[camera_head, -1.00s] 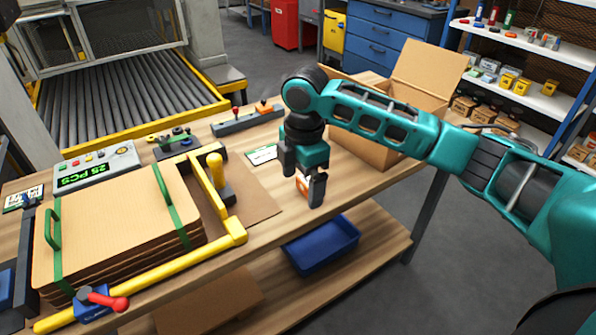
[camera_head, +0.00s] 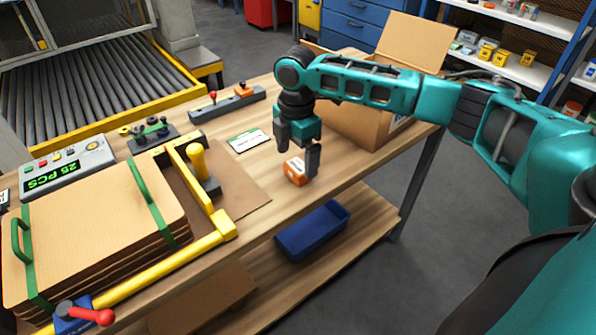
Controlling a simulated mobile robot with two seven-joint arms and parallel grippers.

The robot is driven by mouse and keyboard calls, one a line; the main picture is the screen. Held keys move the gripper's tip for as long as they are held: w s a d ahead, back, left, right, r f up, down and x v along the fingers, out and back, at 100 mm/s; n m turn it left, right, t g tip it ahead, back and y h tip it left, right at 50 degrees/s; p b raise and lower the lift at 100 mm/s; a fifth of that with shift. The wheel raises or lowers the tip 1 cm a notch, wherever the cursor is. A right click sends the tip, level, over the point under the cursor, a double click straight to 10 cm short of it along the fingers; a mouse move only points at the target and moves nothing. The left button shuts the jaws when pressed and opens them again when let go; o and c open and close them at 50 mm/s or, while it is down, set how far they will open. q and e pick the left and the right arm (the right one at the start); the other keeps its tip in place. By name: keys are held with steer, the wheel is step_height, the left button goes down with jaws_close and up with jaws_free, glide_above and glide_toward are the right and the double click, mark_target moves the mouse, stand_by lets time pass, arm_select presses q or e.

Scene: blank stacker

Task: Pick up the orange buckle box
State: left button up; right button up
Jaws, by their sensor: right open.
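The orange buckle box (camera_head: 295,172) is a small orange box with a white label. It rests on the wooden table near the front edge. My right gripper (camera_head: 297,160) is open just above and around the box, pointing down, with one finger in front at its right side and the other at its upper left. The nearer finger hides part of the box's right side. I cannot tell whether either finger touches it. My left gripper is not in view.
A stack of strapped cardboard sheets (camera_head: 90,235) lies in a yellow frame (camera_head: 160,272) at left. An open cardboard box (camera_head: 362,125) stands behind my right arm. A white-and-green card (camera_head: 249,141) lies behind the gripper. A blue bin (camera_head: 312,232) sits on the lower shelf.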

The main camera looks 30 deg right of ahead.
mark_target(298, 165)
step_height(298, 165, down, 4)
steer(key=shift+d+r, duration=0.1)
steer(key=shift+d, duration=0.05)
steer(key=c, duration=1)
steer(key=shift+c, duration=0.7)
steer(key=shift+r, duration=0.2)
